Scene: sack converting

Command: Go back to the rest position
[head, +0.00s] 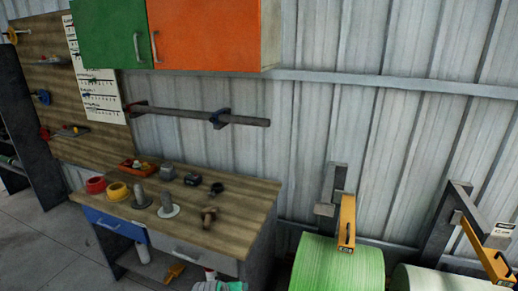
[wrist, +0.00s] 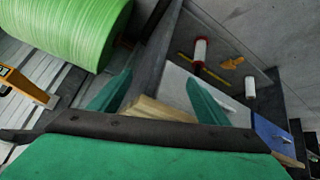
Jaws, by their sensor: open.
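My gripper (wrist: 160,77) shows in the wrist view with its two teal fingers spread apart. The gap between them is empty, and no object is held. Beyond and between the fingers lie part of the workbench's wooden top (wrist: 150,108) and its pale drawer front (wrist: 205,88). The fingers hide part of the bench. In the head view, a small green and white shape (head: 218,286) is cut off at the bottom edge, in front of the bench; I cannot tell what it is.
The workbench (head: 225,222) carries tape rolls, tools and a red tray (head: 138,165). A green roll (head: 338,266) stands to its right, also upper left in the wrist view (wrist: 65,30). Green and orange cabinets (head: 205,35) hang above. Floor (head: 40,245) at left is clear.

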